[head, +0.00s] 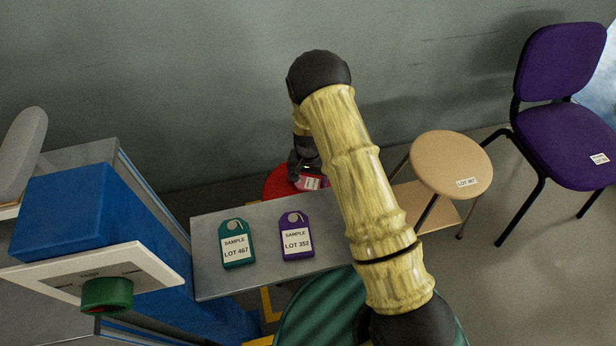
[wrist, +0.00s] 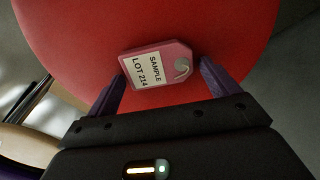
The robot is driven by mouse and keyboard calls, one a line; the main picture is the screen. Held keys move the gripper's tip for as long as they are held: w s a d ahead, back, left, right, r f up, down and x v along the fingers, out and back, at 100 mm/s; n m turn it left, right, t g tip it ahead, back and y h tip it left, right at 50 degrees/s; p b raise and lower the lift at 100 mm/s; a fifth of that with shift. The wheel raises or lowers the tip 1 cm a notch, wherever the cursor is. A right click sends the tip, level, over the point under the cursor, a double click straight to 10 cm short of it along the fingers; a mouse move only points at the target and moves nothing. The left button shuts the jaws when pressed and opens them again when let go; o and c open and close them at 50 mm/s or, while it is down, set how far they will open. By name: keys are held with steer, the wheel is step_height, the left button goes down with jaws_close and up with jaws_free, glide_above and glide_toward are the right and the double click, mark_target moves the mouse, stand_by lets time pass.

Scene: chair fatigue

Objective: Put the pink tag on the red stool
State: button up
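The pink tag (wrist: 158,72), with a white label reading SAMPLE LOT 214, appears to lie flat on the red stool's seat (wrist: 230,25) in the wrist view. My gripper (wrist: 162,68) is just over the seat, its two dark purple fingers spread on either side of the tag. A narrow gap shows between the tag and the right finger; contact at the left finger is unclear. In the head view the red stool (head: 277,182) is partly hidden behind the grey table and my arm. The pink tag (head: 312,183) shows just below my gripper (head: 306,172).
A grey table (head: 215,279) holds a teal tag (head: 236,244) and a purple tag (head: 296,236). A beige stool (head: 450,163) and a purple chair (head: 565,142) stand to the right. A blue block (head: 60,215) with a white panel is at left.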

steer(key=shift+o, duration=0.3)
steer(key=shift+r, duration=0.1)
step_height(320, 180, up, 12)
steer(key=p, duration=0.3)
steer(key=shift+r, duration=0.15)
stand_by(0.5)
step_height(320, 180, up, 11)
steer(key=n+t, duration=0.1)
glide_above(308, 181)
steer(key=s+d, duration=0.6)
steer(key=s+d+r+n, duration=0.1)
steer(key=s+d+r, duration=0.2)
steer(key=s, duration=0.4)
steer(key=s+d+r+n+t, duration=0.1)
steer(key=s+d+r, duration=0.2)
steer(key=s, duration=0.4)
steer(key=shift+r+t, duration=0.3)
steer(key=shift+r, duration=0.6)
steer(key=shift+w+a+r, duration=0.1)
